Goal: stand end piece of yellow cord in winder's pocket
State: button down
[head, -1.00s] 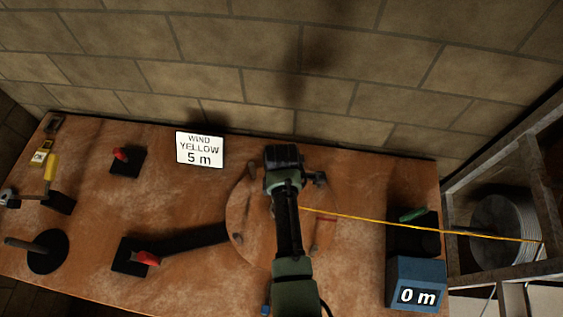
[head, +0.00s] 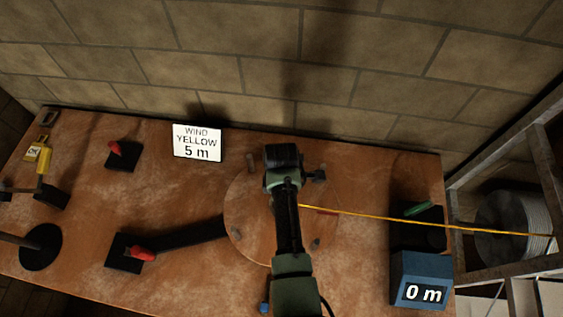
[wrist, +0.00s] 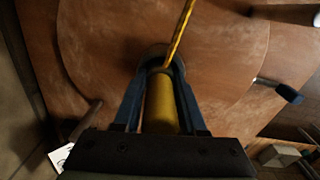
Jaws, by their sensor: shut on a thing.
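My gripper (wrist: 160,74) is shut on the yellow end piece (wrist: 160,105) of the cord, which lies between its blue fingers. The yellow cord (wrist: 180,32) runs up from it in the wrist view. In the head view the cord (head: 400,219) stretches right from my gripper to the spool side. The winder's round wooden disc (head: 243,220) is beneath my gripper. A dark rounded rim (wrist: 153,52) shows at the fingertips, perhaps the pocket; whether the end piece is inside it, I cannot tell. My arm hides the disc's middle in the head view.
A blue counter (head: 421,279) reads 0 m, behind it a black block with a green part (head: 418,208). A sign (head: 197,143) reads WIND YELLOW 5 m. Red-handled clamps (head: 142,252) stand left. Pegs (head: 315,243) rise from the disc. A spool (head: 513,222) sits in the right frame.

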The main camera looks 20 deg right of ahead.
jog(key=shift+s+a+f, duration=0.15)
jog(key=shift+s+f, duration=0.35)
jog(key=shift+f, duration=0.3)
jog(key=shift+c, duration=1.9)
grip_release()
jog(key=shift+w+r, duration=0.15)
jog(key=shift+r, duration=0.4)
jog(key=r, duration=0.8)
jog(key=r+b, duration=0.1)
jog(key=r, duration=0.3)
jog(key=shift+w+r, duration=0.1)
jog(key=shift+w, duration=0.2)
jog(key=shift+s+r, duration=0.2)
jog(key=shift+r, duration=0.45)
